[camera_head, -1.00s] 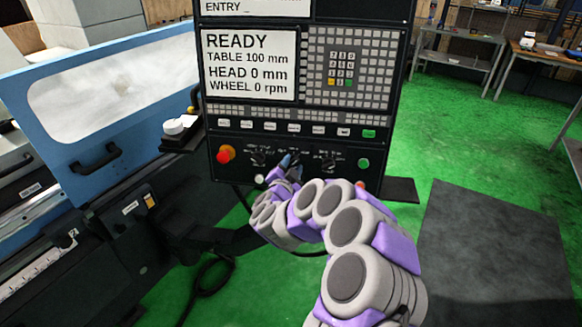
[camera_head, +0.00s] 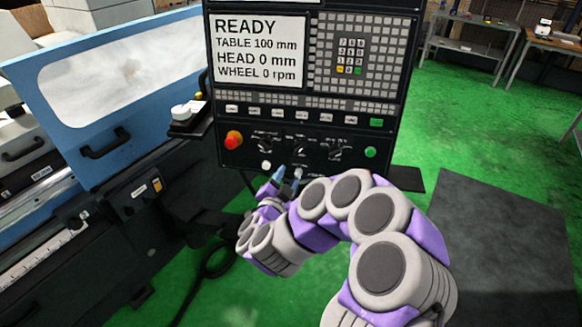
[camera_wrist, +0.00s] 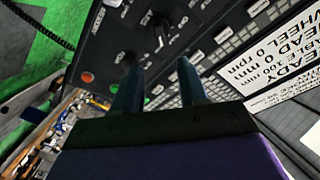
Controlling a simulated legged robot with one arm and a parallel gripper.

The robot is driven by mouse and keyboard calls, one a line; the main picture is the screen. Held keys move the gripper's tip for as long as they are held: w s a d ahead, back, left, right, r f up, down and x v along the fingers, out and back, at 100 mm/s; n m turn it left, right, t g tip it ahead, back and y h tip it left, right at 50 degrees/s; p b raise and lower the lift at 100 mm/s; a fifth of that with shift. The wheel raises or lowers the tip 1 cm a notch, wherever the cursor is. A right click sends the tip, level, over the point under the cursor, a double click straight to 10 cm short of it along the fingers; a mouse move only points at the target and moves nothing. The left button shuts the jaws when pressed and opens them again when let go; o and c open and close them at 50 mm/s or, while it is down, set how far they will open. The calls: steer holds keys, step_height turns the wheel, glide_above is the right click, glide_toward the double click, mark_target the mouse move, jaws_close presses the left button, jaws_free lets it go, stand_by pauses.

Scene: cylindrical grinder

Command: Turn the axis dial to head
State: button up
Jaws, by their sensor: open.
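A row of three black dials sits low on the black control panel (camera_head: 345,174): a left dial (camera_head: 266,141), a middle dial (camera_head: 300,146) and a right dial (camera_head: 336,149). Their small labels are too blurred to read, so I cannot tell by name which is the axis dial. My gripper (camera_head: 286,173) is open and empty, below the middle dial in the head view and apart from it. In the wrist view my two fingers (camera_wrist: 158,68) point at the panel, with a dial (camera_wrist: 162,34) beyond their tips.
The screen (camera_head: 261,50) reads READY, TABLE 100 mm, HEAD 0 mm, WHEEL 0 rpm. A red knob (camera_head: 233,140) is left of the dials and a green button (camera_head: 370,152) is right. A white button (camera_head: 266,165) is below the left dial. The blue machine door (camera_head: 75,125) stands left.

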steer(key=p+v, duration=0.4)
steer(key=p, duration=0.2)
steer(key=shift+s+a+r, duration=0.1)
steer(key=shift+s, duration=0.2)
stand_by(0.3)
